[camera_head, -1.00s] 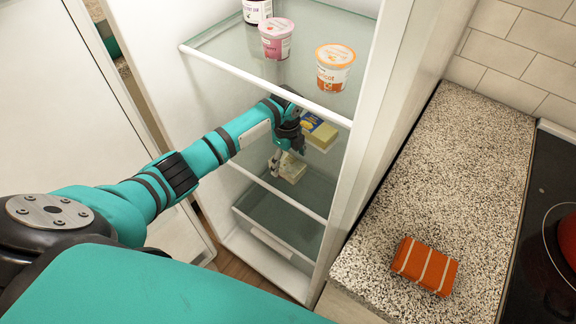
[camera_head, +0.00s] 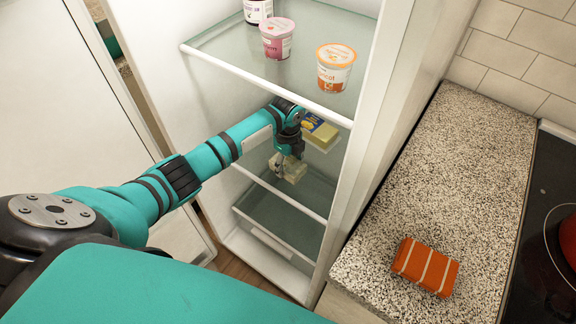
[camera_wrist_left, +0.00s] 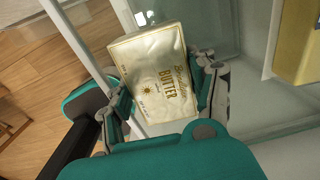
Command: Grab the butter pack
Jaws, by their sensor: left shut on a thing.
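The butter pack, pale cream with gold lettering reading "BUTTER", fills the middle of the left wrist view (camera_wrist_left: 155,72). In the head view the pack (camera_head: 292,169) is small and partly hidden by my gripper. My left gripper (camera_head: 285,165) reaches into the fridge below the upper glass shelf. In the left wrist view its fingers (camera_wrist_left: 168,95) are on both sides of the pack, shut on it. The right gripper is not in view.
A yellow and blue pack (camera_head: 320,131) sits close to my gripper on the right. An upper glass shelf (camera_head: 225,48) holds an apricot cup (camera_head: 335,68), a pink cup (camera_head: 277,40) and a jar. A clear drawer (camera_head: 270,228) is below. An orange striped pack (camera_head: 425,266) lies on the counter.

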